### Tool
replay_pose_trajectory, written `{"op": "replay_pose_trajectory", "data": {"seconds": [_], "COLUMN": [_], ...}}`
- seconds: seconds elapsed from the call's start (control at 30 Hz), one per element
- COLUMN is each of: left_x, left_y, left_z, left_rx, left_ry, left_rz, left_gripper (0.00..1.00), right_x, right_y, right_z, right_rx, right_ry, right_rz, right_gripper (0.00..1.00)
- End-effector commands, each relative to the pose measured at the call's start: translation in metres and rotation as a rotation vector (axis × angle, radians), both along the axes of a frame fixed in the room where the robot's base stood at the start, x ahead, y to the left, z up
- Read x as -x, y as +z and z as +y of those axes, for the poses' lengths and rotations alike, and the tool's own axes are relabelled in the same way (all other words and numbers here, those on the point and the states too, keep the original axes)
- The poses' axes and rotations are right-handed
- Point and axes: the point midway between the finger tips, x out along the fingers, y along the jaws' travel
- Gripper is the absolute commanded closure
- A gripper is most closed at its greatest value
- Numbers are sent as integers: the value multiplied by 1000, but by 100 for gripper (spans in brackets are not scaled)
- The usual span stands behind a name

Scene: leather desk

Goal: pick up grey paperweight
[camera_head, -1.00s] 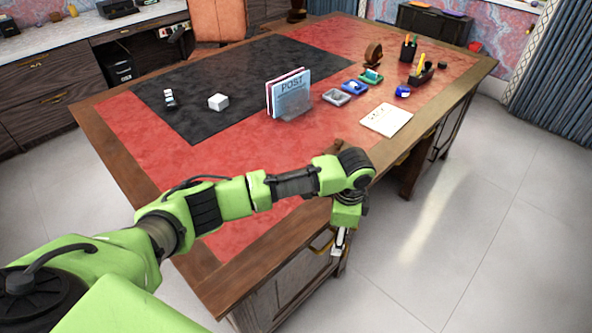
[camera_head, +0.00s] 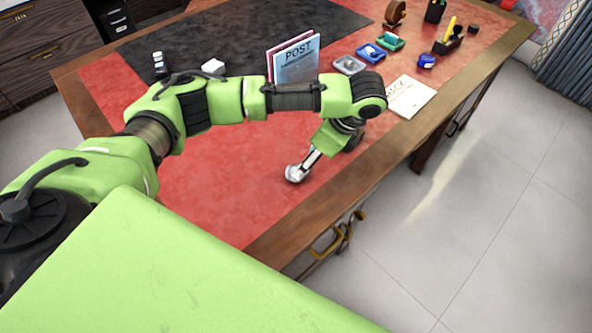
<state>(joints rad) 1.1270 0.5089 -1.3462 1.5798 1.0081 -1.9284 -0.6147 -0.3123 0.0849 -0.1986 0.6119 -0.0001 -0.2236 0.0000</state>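A small pale grey-white block (camera_head: 213,66) sits on the dark desk mat at the upper left. It is the likeliest paperweight, but I cannot be sure of this. My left gripper (camera_head: 296,173) points down and left over the red leather near the desk's front edge, well in front of and to the right of the block. A pale, rounded silvery shape shows at its tip; I cannot tell whether this is only the fingers or something between them. The finger opening cannot be made out. My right gripper is out of view.
A letter holder marked POST (camera_head: 296,60) stands behind my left arm. Red leather (camera_head: 220,170) in front is clear.

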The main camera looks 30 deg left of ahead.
Motion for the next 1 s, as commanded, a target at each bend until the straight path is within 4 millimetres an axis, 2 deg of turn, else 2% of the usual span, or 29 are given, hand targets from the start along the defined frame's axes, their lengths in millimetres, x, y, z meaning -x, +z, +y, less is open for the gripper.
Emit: {"op": "replay_pose_trajectory", "data": {"seconds": [0.07, 0.17, 0.4, 0.47, 0.63, 0.9, 1.0], "left_x": [1, 1, 1, 1, 1, 1, 1], "left_y": [-11, -19, -38, -47, -66, -69, -68], "left_z": [5, 8, 21, 26, 32, 33, 33], "left_rx": [0, 0, -2, -2, -1, 1, 1], "left_ry": [2, 0, 2, 3, 0, 0, 0], "left_rz": [2, 1, 2, 2, 1, -1, -1], "left_gripper": [44, 44, 44, 44, 44, 44, 70], "right_x": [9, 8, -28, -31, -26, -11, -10], "right_y": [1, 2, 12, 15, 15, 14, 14], "right_z": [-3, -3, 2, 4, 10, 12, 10], "right_rx": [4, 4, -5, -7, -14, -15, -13], "right_ry": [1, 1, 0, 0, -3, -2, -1], "right_rz": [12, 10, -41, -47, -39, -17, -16], "right_gripper": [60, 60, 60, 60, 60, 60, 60]}}
